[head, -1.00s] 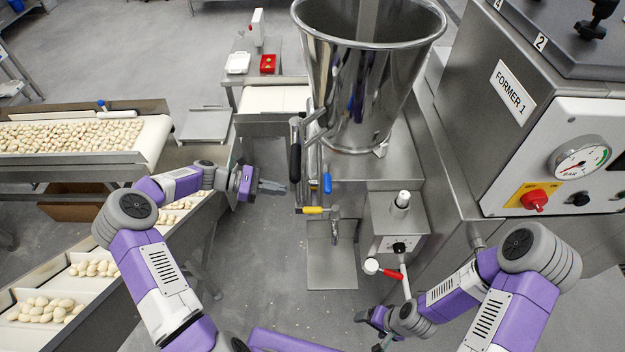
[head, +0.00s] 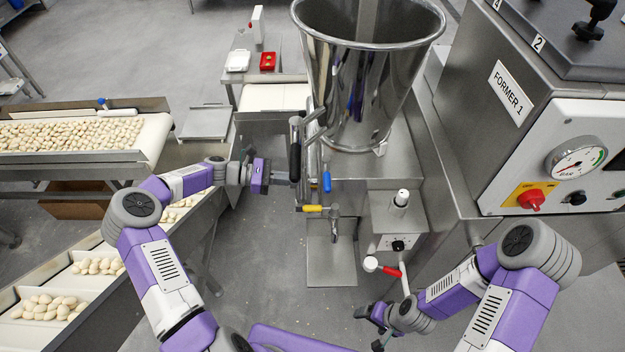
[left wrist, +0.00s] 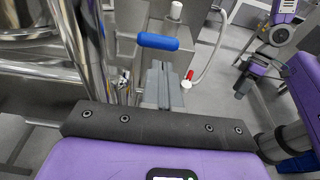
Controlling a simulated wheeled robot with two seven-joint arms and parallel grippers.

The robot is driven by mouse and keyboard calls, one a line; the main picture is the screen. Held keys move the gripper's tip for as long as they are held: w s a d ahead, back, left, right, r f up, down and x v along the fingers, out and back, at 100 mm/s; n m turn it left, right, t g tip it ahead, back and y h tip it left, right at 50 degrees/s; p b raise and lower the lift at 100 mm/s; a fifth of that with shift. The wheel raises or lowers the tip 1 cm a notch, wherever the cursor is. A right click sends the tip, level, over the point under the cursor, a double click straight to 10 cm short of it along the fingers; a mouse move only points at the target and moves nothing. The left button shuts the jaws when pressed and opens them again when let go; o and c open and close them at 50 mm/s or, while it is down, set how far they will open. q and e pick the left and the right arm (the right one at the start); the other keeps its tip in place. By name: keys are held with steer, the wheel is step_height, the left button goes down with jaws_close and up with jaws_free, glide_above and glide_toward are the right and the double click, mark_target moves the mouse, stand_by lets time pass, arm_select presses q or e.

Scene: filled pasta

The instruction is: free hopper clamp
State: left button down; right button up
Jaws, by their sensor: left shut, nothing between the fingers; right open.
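The steel hopper (head: 365,85) stands upright on its machine. A clamp lever with a black grip (head: 295,150) stands at its left side. A blue handle (head: 327,182) and a yellow handle (head: 313,209) lie just right of and below it. My left gripper (head: 284,178) is shut and empty at the lower end of the black grip; I cannot tell if they touch. In the left wrist view its fingers (left wrist: 161,84) are together, with the blue handle (left wrist: 157,41) beyond them. My right gripper (head: 368,327) is open and empty, low in the head view.
A steel box with a red-handled lever (head: 388,271) stands right of the hopper outlet. The FORMER 1 cabinet (head: 510,95) fills the right. A conveyor of pasta (head: 70,135) and trays lie left.

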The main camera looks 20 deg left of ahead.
mark_target(326, 177)
arm_select(q)
steer(key=p+x, duration=0.1)
steer(key=x, duration=0.6)
